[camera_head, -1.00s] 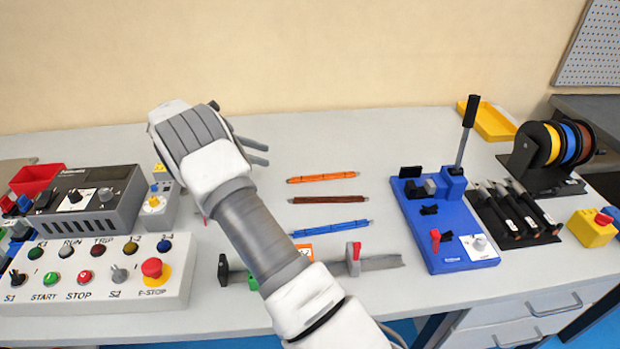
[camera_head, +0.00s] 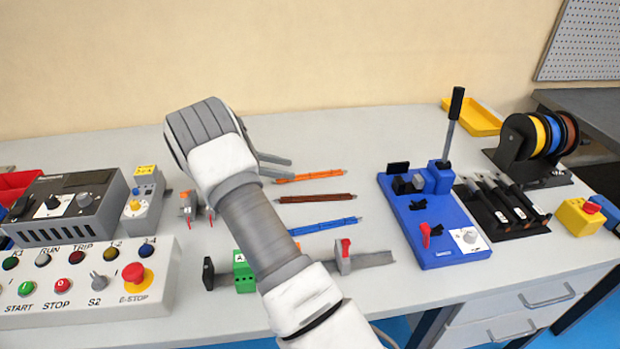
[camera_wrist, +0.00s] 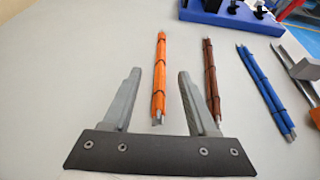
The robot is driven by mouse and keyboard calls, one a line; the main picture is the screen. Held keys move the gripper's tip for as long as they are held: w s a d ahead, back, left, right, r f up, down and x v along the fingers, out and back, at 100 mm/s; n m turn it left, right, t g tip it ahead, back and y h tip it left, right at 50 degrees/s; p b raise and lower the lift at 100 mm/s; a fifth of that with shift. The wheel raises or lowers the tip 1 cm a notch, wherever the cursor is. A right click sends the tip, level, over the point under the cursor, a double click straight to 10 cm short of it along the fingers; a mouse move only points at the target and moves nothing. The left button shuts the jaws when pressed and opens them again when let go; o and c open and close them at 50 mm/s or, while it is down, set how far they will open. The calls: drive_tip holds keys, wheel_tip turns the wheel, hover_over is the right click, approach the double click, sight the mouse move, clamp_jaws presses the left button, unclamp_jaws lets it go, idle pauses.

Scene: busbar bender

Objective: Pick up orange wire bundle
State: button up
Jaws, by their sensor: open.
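The orange wire bundle (camera_head: 311,176) lies flat on the grey table, the farthest back of three bundles. It also shows in the wrist view (camera_wrist: 159,80), lengthwise, with its near end between the lines of my two fingers. My gripper (camera_head: 283,168) is open and empty at the left end of the orange bundle. In the wrist view my gripper (camera_wrist: 160,80) has a finger on each side of the bundle's near end. I cannot tell how high the fingers are above the table.
A brown bundle (camera_head: 315,198) and a blue bundle (camera_head: 325,226) lie in front of the orange one. A blue bender (camera_head: 440,220) stands to the right. A rail (camera_head: 370,259) with clamps lies nearer the front edge. Control boxes (camera_head: 90,285) fill the left side.

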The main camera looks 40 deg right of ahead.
sight(301, 174)
drive_tip(key=shift+b+x, duration=0.75)
drive_tip(key=shift+x, duration=1.95)
drive_tip(key=shift+a+f, duration=0.1)
drive_tip(key=shift+a, duration=0.05)
clamp_jaws()
